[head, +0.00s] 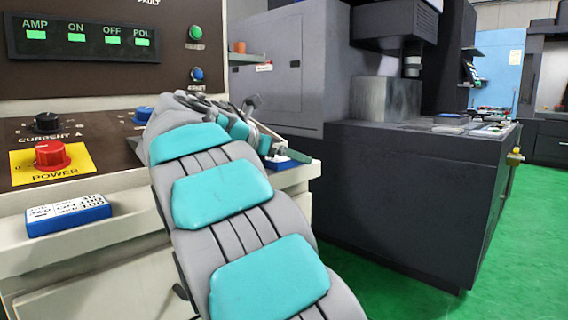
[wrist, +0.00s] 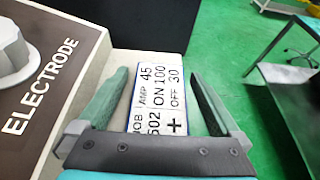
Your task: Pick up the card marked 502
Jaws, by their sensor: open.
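The card marked 502 (wrist: 158,97) is white-faced with a blue edge. In the wrist view it lies on a pale ledge and reads JOB 502, AMP 45, ON 100, OFF 30 and a plus sign. My gripper (wrist: 157,76) is open, with one green finger on each side of the card; I cannot tell whether either touches it. The near end of the card is hidden by the gripper body. In the head view my gripper (head: 277,138) is at the right end of the console, and a bit of the card's blue edge (head: 279,165) shows below it.
Another blue card (head: 68,215) lies on the left ledge (head: 120,228), below a red POWER knob (head: 52,154). A white knob marked ELECTRODE (wrist: 22,50) is left of the gripper. A dark machine (head: 410,190) stands to the right. Green floor is free beyond it.

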